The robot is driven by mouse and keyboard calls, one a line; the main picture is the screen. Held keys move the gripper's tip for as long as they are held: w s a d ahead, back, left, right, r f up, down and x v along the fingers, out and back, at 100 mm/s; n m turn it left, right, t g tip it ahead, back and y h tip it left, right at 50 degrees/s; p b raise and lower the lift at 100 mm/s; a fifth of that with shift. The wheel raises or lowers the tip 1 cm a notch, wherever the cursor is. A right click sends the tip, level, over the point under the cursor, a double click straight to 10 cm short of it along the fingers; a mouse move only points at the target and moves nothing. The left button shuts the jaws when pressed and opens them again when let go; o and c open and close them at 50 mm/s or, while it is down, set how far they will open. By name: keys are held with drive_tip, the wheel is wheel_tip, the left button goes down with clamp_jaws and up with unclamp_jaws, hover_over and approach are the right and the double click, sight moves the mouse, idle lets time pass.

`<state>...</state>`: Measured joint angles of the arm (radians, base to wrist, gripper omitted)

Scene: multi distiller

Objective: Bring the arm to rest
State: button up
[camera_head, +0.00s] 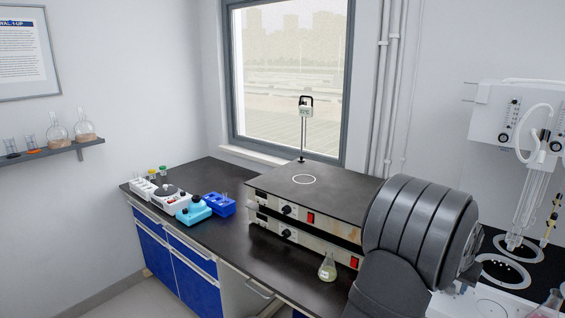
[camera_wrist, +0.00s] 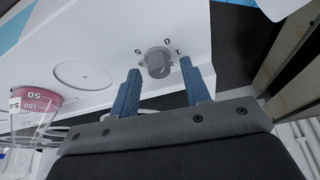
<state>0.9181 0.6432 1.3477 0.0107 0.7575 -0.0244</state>
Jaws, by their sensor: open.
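My gripper (camera_wrist: 160,66) shows in the wrist view with its two blue fingers spread apart and nothing held between them. A round grey knob (camera_wrist: 158,62) with printed numbers around it sits on a white surface (camera_wrist: 100,45), between and just beyond the fingertips. Whether a finger touches the knob I cannot tell. In the head view my dark arm fills the right foreground and hides my gripper. The white distiller (camera_head: 497,112) with glass tubes stands at the right, its lower part partly hidden by my arm.
A glass vessel with pink liquid and volume marks (camera_wrist: 38,98) stands close by my gripper's left. In the head view, a flask (camera_head: 327,268) stands on the black bench (camera_head: 232,245) before two stacked hotplates (camera_head: 330,190). Blue racks (camera_head: 220,205) stand farther left.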

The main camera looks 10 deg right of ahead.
drive_tip(key=shift+w+m+g+h, duration=0.15)
drive_tip(key=shift+m+g, duration=0.25)
drive_tip(key=shift+m, duration=0.65)
drive_tip(key=shift+s+m+g+h, duration=0.15)
drive_tip(key=shift+m+g, duration=0.25)
drive_tip(key=shift+m, duration=0.65)
drive_tip(key=shift+w+m+g, duration=0.15)
drive_tip(key=shift+m+g, duration=0.65)
drive_tip(key=shift+m, duration=1.3)
drive_tip(key=shift+o, duration=0.3)
